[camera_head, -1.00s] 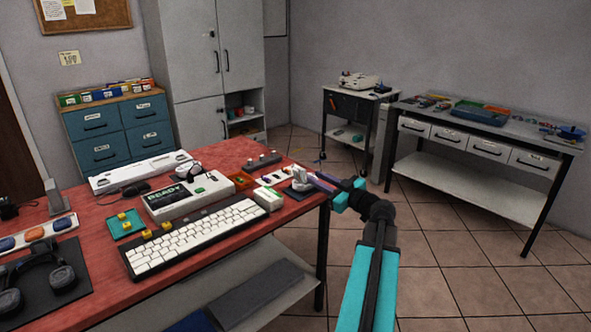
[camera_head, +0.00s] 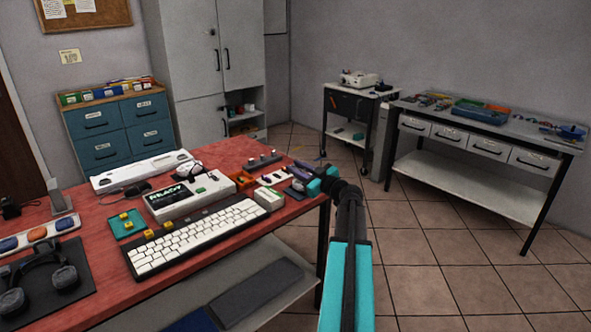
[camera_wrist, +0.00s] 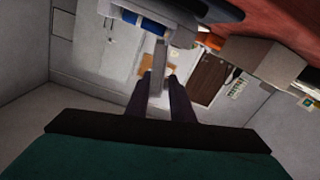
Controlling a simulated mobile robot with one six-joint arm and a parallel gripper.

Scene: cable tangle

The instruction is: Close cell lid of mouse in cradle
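The mouse in its cradle is at the right end of the red table, largely hidden behind my gripper (camera_head: 303,171) in the head view; a dark base edge (camera_head: 294,193) shows below. In the wrist view a dark grey body (camera_wrist: 200,10), apparently the mouse or cradle, fills the top. A blue and white cell (camera_wrist: 150,22) shows beneath it. A narrow grey flap (camera_wrist: 158,68), apparently the cell lid, hangs in front of my fingers. My dark fingers (camera_wrist: 162,80) stand apart with a gap between them. Whether they touch the flap is unclear.
On the red table (camera_head: 90,210) a white keyboard (camera_head: 200,238), a "READY" box (camera_head: 188,197) and a small pale box (camera_head: 268,199) stand left of my gripper. A dark knobbed strip (camera_head: 262,161) lies behind.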

